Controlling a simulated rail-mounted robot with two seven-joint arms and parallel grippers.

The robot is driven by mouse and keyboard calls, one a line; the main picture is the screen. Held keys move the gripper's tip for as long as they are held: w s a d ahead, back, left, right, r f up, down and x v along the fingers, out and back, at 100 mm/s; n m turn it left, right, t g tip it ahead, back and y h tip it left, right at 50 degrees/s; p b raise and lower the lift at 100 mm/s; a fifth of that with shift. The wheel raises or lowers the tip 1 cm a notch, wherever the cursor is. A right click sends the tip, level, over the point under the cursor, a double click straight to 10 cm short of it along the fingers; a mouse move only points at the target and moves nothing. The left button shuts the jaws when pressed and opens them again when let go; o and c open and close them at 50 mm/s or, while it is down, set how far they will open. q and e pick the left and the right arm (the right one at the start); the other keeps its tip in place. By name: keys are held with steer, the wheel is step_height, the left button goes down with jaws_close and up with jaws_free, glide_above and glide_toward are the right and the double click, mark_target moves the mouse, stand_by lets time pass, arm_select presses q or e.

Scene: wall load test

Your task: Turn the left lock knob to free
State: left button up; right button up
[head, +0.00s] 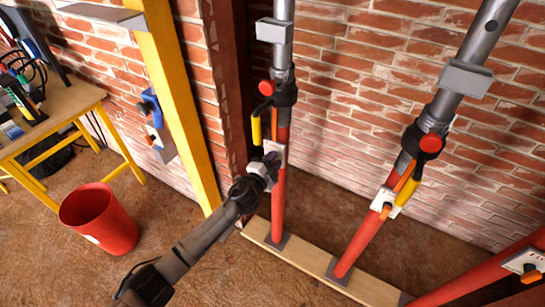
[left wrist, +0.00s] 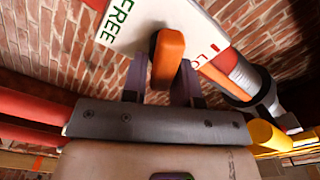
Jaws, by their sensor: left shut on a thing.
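The left prop (head: 278,205), a red tube with a grey upper tube, stands by the brick wall. Its white lock plate (head: 281,152) is partly hidden behind my left gripper (head: 268,165). In the left wrist view the plate (left wrist: 205,25) carries a green FREE at its left and red letters, partly covered, at its right. The orange lock knob (left wrist: 167,58) stands roughly upright in that picture, between the two labels. My left gripper's dark fingers (left wrist: 163,80) are shut on the knob, one on each side. My right gripper is not in view.
A second prop (head: 360,235) with its own plate and orange knob stands to the right, both on a wooden plank (head: 308,265). A third plate (head: 525,262) shows at the right edge. A yellow post (head: 172,90), red bucket (head: 100,218) and workbench (head: 60,115) stand left.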

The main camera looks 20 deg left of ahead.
arm_select(q)
steer(key=m, duration=0.4)
steer(key=shift+d+f, duration=0.1)
steer(key=shift+f, duration=0.25)
steer(key=shift+m+p, duration=0.3)
steer(key=shift+m, duration=0.2)
steer(key=shift+f+m, duration=0.1)
steer(key=shift+m, duration=0.2)
steer(key=o, duration=0.8)
steer(key=shift+c, duration=0.2)
steer(key=p+v, duration=0.4)
steer(key=v, duration=0.9)
steer(key=shift+s, duration=0.4)
